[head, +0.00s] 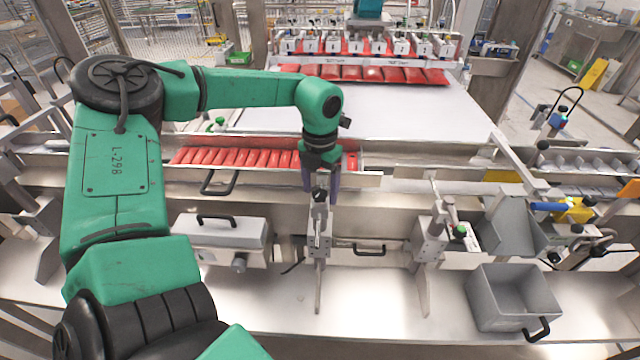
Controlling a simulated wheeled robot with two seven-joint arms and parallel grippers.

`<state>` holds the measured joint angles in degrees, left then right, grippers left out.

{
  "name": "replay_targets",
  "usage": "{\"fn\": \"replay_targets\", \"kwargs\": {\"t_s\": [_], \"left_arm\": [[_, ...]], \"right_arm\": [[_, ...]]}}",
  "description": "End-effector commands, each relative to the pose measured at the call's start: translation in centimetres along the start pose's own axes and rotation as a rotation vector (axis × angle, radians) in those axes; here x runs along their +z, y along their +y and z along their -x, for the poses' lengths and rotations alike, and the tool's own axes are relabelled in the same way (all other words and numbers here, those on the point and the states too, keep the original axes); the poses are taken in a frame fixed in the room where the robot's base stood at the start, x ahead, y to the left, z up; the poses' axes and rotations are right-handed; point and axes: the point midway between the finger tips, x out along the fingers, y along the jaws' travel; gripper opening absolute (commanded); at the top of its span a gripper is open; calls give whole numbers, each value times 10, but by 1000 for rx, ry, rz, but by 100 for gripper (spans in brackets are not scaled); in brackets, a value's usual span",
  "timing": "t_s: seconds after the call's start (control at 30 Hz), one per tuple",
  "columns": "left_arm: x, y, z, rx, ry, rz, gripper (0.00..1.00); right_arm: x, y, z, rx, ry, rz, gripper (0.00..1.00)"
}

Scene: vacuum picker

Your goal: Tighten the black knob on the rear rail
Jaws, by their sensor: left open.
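My left gripper (321,190) points down from the green arm at the middle of the head view. Its dark fingers are open and stand to either side of a small black knob (319,195). The knob sits on top of a grey metal bracket (319,228) at the rail (400,182). I cannot tell whether the fingers touch the knob. My right gripper is not in view.
A tray of red packs (235,157) lies just behind and left of the gripper. A white work surface (400,112) spreads behind it. A second clamp bracket (434,238) with a green-topped knob stands to the right. A grey bin (513,297) sits at the front right.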

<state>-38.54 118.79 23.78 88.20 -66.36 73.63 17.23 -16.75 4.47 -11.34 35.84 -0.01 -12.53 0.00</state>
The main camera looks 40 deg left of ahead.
Motion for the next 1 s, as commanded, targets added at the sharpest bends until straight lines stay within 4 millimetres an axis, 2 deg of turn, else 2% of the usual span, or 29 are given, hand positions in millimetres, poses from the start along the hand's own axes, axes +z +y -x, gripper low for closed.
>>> {"fn": "replay_targets", "kwargs": {"t_s": [0.17, 0.23, 0.37, 0.4, 0.73, 1.0], "left_arm": [[0, 0, -1, -1, 0, 0, 75], [0, 0, 0, -1, 0, 0, 56], [0, 0, 0, -1, 0, 0, 6], [0, 0, 0, 0, 0, 0, 0], [0, 0, -1, 0, -2, -34, 0], [1, 0, -3, 0, -4, -176, 0]], "right_arm": [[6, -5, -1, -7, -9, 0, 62], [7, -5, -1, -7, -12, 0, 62], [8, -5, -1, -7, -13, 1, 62], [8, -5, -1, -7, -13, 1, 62], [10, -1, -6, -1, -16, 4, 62], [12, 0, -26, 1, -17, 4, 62]]}}
